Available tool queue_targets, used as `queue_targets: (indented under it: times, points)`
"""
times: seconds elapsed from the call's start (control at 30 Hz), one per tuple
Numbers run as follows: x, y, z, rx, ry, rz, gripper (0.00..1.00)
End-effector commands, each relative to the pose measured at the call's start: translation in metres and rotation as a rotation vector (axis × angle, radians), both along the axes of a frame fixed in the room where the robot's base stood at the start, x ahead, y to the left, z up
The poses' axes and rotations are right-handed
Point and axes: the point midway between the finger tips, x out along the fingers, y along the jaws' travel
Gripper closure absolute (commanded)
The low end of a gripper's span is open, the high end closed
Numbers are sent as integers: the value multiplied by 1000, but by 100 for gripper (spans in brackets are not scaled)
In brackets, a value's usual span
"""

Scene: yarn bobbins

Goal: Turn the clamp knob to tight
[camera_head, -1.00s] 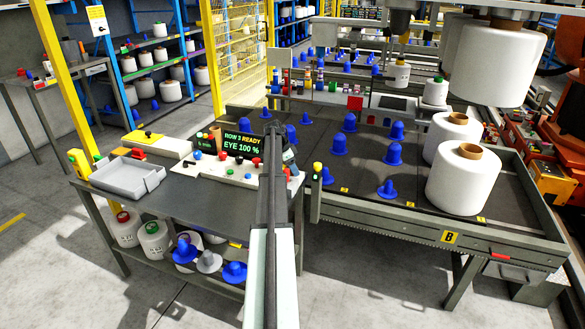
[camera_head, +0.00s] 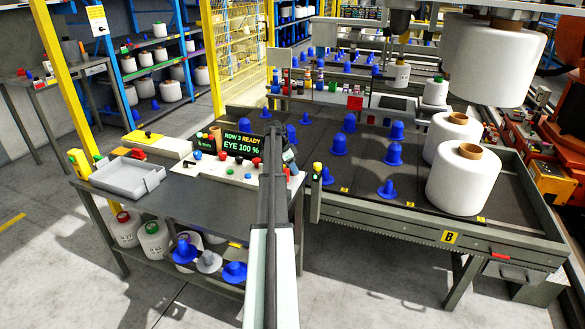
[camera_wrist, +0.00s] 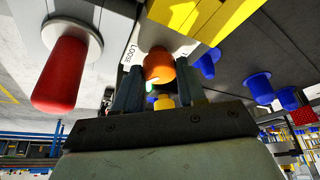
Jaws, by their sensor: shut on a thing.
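In the wrist view an orange, rounded clamp knob (camera_wrist: 158,66) sits between the two fingers of my gripper (camera_wrist: 157,80). The fingers are shut on it from both sides. A white plate beside the knob carries a partly covered label (camera_wrist: 131,52) that seems to read "LOOSE". I cannot read a pointer or the knob's exact angle. In the head view my dark arm (camera_head: 268,215) reaches away over the right end of the grey workbench (camera_head: 190,215). The knob cannot be made out there.
A red handle (camera_wrist: 68,72) stands close to the left of my gripper, and a yellow block (camera_wrist: 205,18) lies just beyond the knob. The control panel (camera_head: 233,171) with coloured buttons is left of my arm. A bobbin table (camera_head: 420,215) is to the right.

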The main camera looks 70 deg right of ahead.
Motion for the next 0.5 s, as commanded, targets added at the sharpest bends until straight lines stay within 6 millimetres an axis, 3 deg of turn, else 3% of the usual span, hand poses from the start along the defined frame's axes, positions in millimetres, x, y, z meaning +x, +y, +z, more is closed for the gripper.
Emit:
queue_targets:
  times: [0.27, 0.5]
  points:
    - [-1, 2, 0, -1, -1, 119, 90]
    - [-2, 3, 0, -2, -1, 324, 90]
